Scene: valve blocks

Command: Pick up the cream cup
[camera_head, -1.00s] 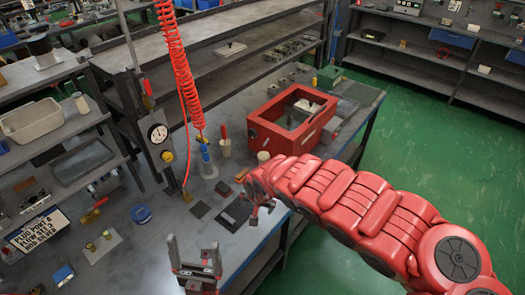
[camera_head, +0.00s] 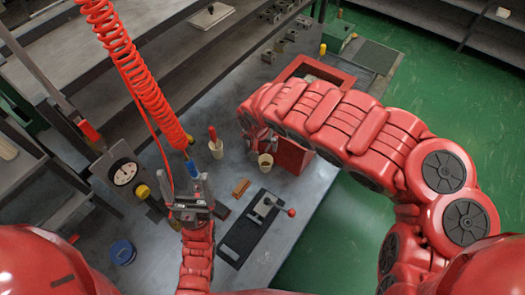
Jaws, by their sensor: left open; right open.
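A small cream cup (camera_head: 265,164) stands upright on the grey workbench, just below the tip of my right arm. A second cream cup (camera_head: 216,149) holds a red-handled tool and stands further left. My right gripper (camera_head: 262,143) is open; it is close to the first cup, on its far side, partly hidden by its own arm. I cannot tell whether it touches the cup. My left gripper (camera_head: 189,203) is open and empty, over the bench beside the blue end of the red coiled hose.
A black plate with a red-knobbed lever (camera_head: 255,225) and a brown block (camera_head: 240,188) lie in front of the cup. A gauge (camera_head: 124,173) and blue tin (camera_head: 122,252) are at left. The red hose (camera_head: 135,75) hangs down.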

